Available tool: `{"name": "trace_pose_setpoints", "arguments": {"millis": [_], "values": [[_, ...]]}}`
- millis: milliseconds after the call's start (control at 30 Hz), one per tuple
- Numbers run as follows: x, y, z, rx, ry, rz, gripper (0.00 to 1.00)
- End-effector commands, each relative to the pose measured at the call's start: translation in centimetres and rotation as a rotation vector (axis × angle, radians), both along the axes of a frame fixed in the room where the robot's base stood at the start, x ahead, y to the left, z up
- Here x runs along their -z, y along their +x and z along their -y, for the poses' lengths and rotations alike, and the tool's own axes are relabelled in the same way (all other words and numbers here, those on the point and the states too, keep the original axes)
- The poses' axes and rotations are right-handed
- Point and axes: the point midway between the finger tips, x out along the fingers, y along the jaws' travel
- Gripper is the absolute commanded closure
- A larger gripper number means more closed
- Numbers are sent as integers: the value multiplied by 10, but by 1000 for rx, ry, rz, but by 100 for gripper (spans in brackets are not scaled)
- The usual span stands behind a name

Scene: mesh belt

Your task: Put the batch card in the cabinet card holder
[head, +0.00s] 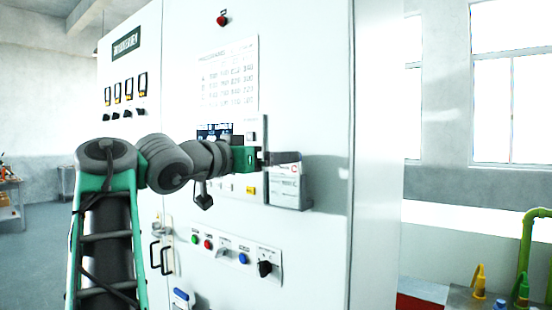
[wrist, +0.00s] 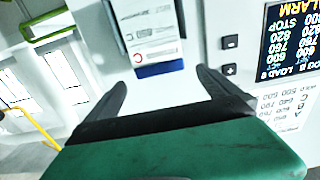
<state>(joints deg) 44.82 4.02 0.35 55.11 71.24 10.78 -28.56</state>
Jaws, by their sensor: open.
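The white batch card (head: 283,170), with a red mark, stands upright at the card holder (head: 288,197) on the cabinet (head: 310,100) front. Its lower part appears to sit in the holder. In the wrist view, which is upside down, the card (wrist: 155,50) shows printed text and a dark blue band along its edge towards me. My gripper (head: 280,155) is open at the card's upper edge. In the wrist view the fingers of my gripper (wrist: 160,80) are spread wide either side of the blue band, with a gap on each side. The card's seating depth is unclear.
A printed table (head: 229,75) and a small display (head: 214,132) are on the cabinet above and left. Buttons and a black rotary knob (head: 265,268) lie below the holder. Yellow-nozzled bottles (head: 478,280) and a green pipe (head: 526,240) stand at far right.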

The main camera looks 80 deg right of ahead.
Motion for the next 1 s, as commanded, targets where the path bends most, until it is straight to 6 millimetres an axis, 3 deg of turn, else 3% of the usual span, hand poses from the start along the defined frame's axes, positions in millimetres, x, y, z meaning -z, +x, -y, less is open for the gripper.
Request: {"name": "trace_pose_setpoints", "arguments": {"millis": [100,233,800,867,933,1000], "values": [[1,12,-23,-6,0,1,0],[0,17,-37,-3,0,0,0],[2,18,-39,-4,-12,47,0],[14,36,-33,-68,10,146,0],[27,79,-19,-198,48,190,0],[60,129,-7,-319,130,173,0]]}}
